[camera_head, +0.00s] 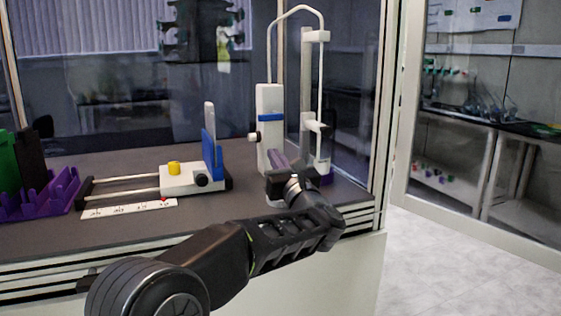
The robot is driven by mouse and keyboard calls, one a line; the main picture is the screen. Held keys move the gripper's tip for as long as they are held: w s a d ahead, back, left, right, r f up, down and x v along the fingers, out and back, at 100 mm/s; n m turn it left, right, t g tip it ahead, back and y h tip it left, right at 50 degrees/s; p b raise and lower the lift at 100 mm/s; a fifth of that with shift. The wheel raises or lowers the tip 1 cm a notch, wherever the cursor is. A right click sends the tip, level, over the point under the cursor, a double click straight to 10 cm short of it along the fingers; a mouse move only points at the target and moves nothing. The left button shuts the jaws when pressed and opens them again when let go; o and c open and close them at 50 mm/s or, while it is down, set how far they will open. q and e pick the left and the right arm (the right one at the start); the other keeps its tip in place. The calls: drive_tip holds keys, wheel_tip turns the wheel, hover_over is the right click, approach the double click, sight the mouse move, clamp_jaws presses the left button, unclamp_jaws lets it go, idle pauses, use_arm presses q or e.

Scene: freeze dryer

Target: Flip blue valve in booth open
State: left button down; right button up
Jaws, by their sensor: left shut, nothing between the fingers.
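A white upright apparatus (270,100) stands at the right of the booth. I cannot tell for certain which part is the blue valve. A thin white tube (298,10) arches from this apparatus to a clamp stand (307,85). My left gripper (279,184) is shut and empty in front of the apparatus's lower part, well below the blue band. My right gripper is not in view.
A white slide device (190,180) with a blue plate (210,152), yellow knob and two rods lies left of the apparatus. A paper scale (128,210) lies in front of it. A purple rack (45,200) is at far left. The glass booth's right post (385,100) stands nearby.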

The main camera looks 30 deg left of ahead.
sight(269, 116)
use_arm(q)
drive_tip(key=w+a+r, duration=0.1)
drive_tip(key=a+r+p, duration=0.1)
drive_tip(key=r, duration=0.1)
drive_tip(key=w+a+r+p, duration=0.1)
drive_tip(key=a+r, duration=0.1)
drive_tip(key=shift+w+r, duration=0.1)
drive_tip(key=shift+w, duration=0.25)
